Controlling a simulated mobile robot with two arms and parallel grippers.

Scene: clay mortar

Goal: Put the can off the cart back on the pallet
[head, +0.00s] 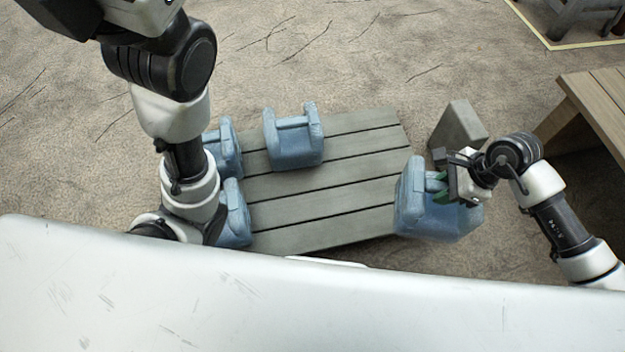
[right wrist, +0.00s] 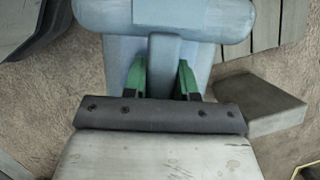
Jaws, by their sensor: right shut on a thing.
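A blue can (head: 432,215) is held in my right gripper (head: 447,190) at the right end of the slatted wooden pallet (head: 325,193). The can overlaps the pallet's near right corner in the head view; I cannot tell if it touches the pallet. In the right wrist view the green fingers of the right gripper (right wrist: 161,80) close on the handle of the can (right wrist: 120,55). Three other blue cans stand on the pallet: one at the back (head: 294,140), and two at the left (head: 226,152) (head: 236,215), partly hidden by my left arm. My left gripper is out of sight.
A grey block (head: 458,127) stands on the ground beyond the held can. A wooden bench or table (head: 605,95) is at the right edge. A yellow-edged area (head: 565,45) lies at the top right. The pallet's middle and right slats are bare.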

